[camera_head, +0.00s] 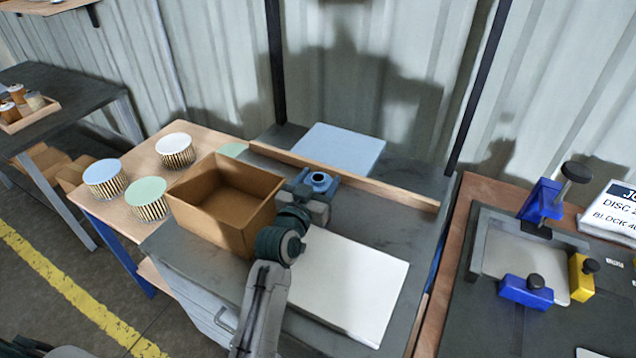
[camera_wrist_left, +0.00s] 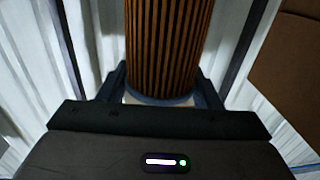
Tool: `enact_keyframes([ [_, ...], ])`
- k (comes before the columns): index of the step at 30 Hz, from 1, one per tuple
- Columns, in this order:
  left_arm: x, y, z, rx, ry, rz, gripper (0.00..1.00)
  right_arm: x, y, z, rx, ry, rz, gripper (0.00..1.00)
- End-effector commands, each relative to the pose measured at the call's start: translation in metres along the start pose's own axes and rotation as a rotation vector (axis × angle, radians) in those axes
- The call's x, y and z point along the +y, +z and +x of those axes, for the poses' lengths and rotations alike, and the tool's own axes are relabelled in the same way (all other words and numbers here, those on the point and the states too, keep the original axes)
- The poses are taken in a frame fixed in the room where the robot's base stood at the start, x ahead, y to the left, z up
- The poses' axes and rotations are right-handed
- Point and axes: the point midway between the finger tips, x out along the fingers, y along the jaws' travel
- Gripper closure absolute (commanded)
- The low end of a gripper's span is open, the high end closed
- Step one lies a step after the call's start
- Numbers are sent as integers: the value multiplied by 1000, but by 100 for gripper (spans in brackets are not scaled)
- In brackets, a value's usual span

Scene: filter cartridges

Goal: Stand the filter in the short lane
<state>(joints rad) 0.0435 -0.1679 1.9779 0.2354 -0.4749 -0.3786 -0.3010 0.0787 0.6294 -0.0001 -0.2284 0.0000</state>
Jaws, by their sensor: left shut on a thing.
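My left gripper (camera_head: 312,200) is shut on a filter (camera_wrist_left: 168,45) with brown-and-dark pleats and a blue end ring. In the left wrist view the fingers (camera_wrist_left: 162,98) grip it near that ring, and its far end is out of frame. In the head view a blue end with a round hole (camera_head: 320,178) shows at the gripper, just right of the open cardboard box; the pleats are hidden there. I cannot make out a marked short lane. A blue panel (camera_head: 345,148) and a white panel (camera_head: 350,285) lie on the dark bench, either side of a wooden strip (camera_head: 385,186).
The box (camera_head: 222,205) stands close left of my gripper. Filters with white (camera_head: 174,150), blue (camera_head: 105,178) and green (camera_head: 147,198) tops stand on the wooden table at left. A fixture with blue clamps (camera_head: 527,292) is at right. The white panel's surface is clear.

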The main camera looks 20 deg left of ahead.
Motion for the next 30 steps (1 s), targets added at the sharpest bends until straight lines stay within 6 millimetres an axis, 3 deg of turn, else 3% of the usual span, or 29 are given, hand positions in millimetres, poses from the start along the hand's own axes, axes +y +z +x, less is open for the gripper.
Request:
enact_keyframes([
  [3,0,4,0,0,0,0,78,0,0,3,0,0,0,64],
  [4,0,4,0,0,0,0,37,0,0,2,1,0,0,64],
  [7,0,3,0,0,0,0,20,0,0,1,1,0,0,64],
  [19,0,2,-6,-1,0,0,20,0,0,2,1,1,0,64],
  [30,0,4,-82,-1,-1,0,20,1,-4,20,8,3,-1,64],
])
